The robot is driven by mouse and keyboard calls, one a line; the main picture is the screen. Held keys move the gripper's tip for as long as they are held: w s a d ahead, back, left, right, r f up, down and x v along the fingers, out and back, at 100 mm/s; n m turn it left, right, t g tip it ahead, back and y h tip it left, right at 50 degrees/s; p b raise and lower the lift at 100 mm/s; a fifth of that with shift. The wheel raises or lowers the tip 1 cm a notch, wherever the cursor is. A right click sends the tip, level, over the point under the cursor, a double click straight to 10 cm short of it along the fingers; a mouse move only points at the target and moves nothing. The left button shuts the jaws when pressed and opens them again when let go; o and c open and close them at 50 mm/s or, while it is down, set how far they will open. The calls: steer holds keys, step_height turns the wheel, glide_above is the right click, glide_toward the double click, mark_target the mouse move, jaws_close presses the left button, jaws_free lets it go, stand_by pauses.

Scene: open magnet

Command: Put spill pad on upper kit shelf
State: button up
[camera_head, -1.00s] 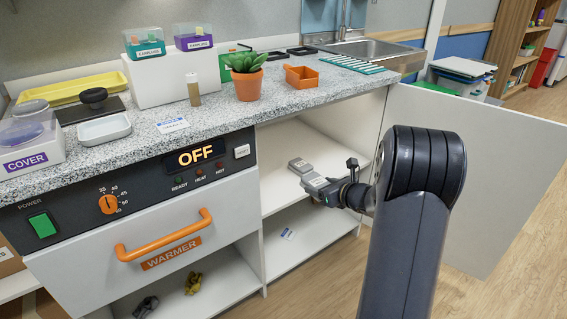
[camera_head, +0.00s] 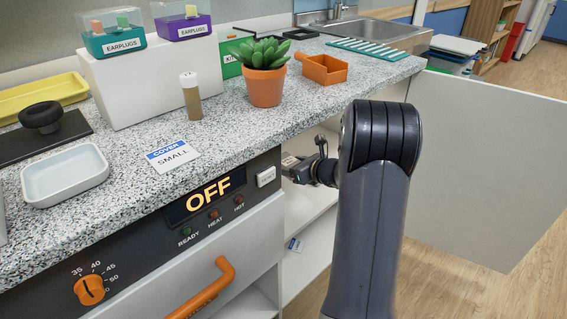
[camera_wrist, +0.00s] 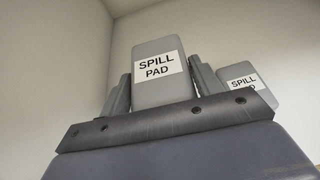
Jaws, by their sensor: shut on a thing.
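In the wrist view, my gripper (camera_wrist: 160,92) is shut on a grey spill pad (camera_wrist: 152,80), with one finger on each side of it and its label facing the camera. A second grey spill pad (camera_wrist: 249,103) stands just beyond the right finger. In the head view, my gripper (camera_head: 303,170) reaches into the open cabinet below the counter, over the upper shelf (camera_head: 305,203). The counter edge partly hides the pads there. I cannot tell whether the held pad touches the shelf.
The counter edge is close above my gripper, and the warmer (camera_head: 220,262) is to its left. The open cabinet door (camera_head: 480,170) stands to the right. A lower shelf (camera_head: 308,252) holds a small labelled item. A potted plant (camera_head: 264,88) and an orange bin (camera_head: 324,70) stand on the counter.

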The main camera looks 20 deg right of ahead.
mark_target(292, 196)
step_height(292, 196, down, 10)
steer(key=b, duration=0.4)
steer(key=shift+r, duration=0.15)
steer(key=o, duration=0.5)
steer(key=shift+f+b, duration=0.2)
steer(key=shift+b, duration=0.1)
steer(key=o, duration=0.5)
steer(key=shift+c, duration=0.2)
steer(key=shift+r, duration=0.1)
